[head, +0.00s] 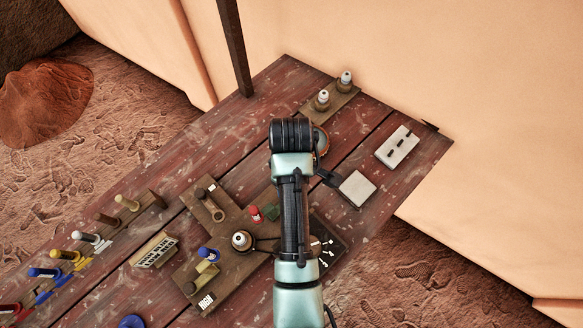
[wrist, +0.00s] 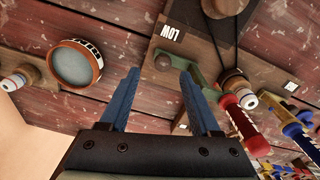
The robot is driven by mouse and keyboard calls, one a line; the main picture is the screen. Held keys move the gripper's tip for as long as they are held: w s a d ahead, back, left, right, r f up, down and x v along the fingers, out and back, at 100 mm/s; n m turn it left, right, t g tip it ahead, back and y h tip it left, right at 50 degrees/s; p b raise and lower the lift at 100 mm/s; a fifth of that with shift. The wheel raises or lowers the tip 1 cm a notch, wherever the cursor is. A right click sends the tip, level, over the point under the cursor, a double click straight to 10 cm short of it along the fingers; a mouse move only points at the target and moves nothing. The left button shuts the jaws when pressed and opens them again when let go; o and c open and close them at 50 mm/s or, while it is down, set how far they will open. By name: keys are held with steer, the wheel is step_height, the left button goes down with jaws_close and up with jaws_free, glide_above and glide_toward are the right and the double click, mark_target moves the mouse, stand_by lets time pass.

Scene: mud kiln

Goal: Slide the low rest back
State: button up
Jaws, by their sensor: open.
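In the wrist view, the low rest is a green bracket (wrist: 205,70) beside a brown round knob (wrist: 162,61), near a white LOW label (wrist: 172,33). A red bobbin (wrist: 239,116) lies by the bracket's right end. In the head view, the green rest (head: 270,211) and red bobbin (head: 255,214) show just left of my arm. My gripper (wrist: 160,76) has two blue fingers, open and empty. The knob appears between and just beyond the fingertips; contact cannot be told. The right finger partly covers the bracket. My arm hides the gripper in the head view.
A wooden post with a white-topped knob (head: 241,240) stands left of my arm. A yellowish rest (head: 207,267) with a blue bobbin (head: 209,254) is near the HIGH label (head: 206,301). Several bobbins line the table's left side.

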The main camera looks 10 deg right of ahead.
step_height(320, 180, up, 8)
steer(key=p, duration=0.1)
stand_by(0.6)
steer(key=w+r+m+t, duration=0.2)
steer(key=w+r+t, duration=0.5)
steer(key=r, duration=0.6)
steer(key=w+r+m+t, duration=0.3)
steer(key=w+r+t, duration=0.3)
steer(key=w+r, duration=0.55)
steer(key=s+a+r+m+t, duration=0.1)
steer(key=s+r+t, duration=0.15)
steer(key=r, duration=0.75)
steer(key=s+a+r+m+t, duration=0.15)
steer(key=r+t, duration=0.25)
steer(key=r, duration=0.7)
steer(key=s+a+r+m+t, duration=0.1)
steer(key=s+r+m+t, duration=0.1)
steer(key=s+r+t, duration=0.6)
steer(key=s+r, duration=0.4)
steer(key=r, duration=0.5)
steer(key=shift+s+m, duration=0.35)
steer(key=shift+s, duration=0.05)
